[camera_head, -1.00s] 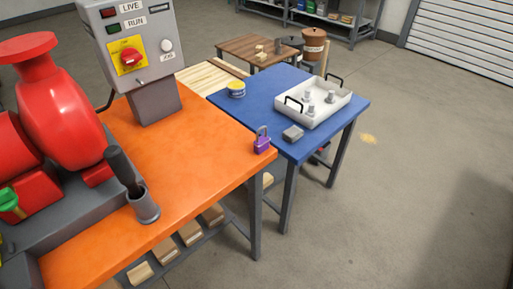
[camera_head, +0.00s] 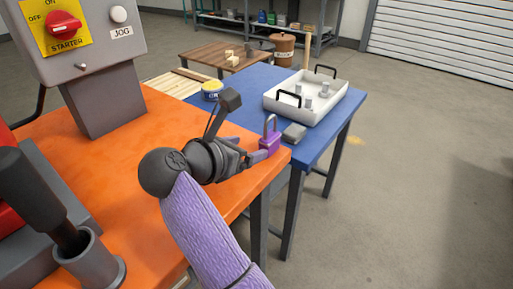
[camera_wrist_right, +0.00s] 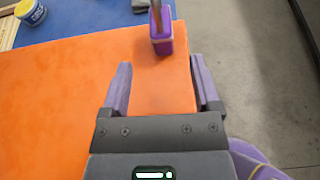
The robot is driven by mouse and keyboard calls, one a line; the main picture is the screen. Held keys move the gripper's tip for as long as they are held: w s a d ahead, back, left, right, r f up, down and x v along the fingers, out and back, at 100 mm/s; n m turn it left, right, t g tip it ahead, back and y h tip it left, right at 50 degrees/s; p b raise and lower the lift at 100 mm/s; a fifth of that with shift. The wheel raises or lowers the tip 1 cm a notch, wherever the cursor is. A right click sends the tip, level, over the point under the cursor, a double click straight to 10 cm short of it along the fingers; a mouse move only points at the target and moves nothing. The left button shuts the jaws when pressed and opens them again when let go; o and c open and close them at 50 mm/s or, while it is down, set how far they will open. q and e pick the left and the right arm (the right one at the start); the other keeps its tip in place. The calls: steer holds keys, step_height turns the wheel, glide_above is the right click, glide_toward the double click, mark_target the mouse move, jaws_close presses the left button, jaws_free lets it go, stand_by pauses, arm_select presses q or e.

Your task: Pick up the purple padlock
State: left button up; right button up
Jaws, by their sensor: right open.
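The purple padlock (camera_head: 269,141) stands upright near the right corner of the orange tabletop, its grey shackle up. My right gripper (camera_head: 257,157) has come in from below in the head view and points at the padlock. In the right wrist view the padlock (camera_wrist_right: 161,38) is ahead of the two spread purple fingers (camera_wrist_right: 159,88), not between them. The right gripper is open and empty. My left gripper is not in view.
A blue table (camera_head: 245,108) adjoins behind, with a white tray (camera_head: 321,101), a grey block (camera_head: 294,132) and a yellow tin (camera_head: 212,91). A grey control box (camera_head: 95,50) stands left. The orange table's (camera_head: 150,165) right edge is close to the padlock.

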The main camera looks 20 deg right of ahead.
mark_target(263, 143)
steer(key=b+x, duration=0.3)
steer(key=x, duration=0.5)
steer(key=shift+w+d+f, duration=0.15)
steer(key=shift+d+f, duration=0.15)
steer(key=shift+r, duration=0.15)
steer(key=shift+c, duration=0.3)
steer(key=c, duration=1)
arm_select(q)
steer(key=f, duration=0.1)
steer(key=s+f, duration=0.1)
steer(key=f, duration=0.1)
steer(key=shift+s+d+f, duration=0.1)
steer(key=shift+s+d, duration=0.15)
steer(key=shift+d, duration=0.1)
arm_select(e)
jaws_close()
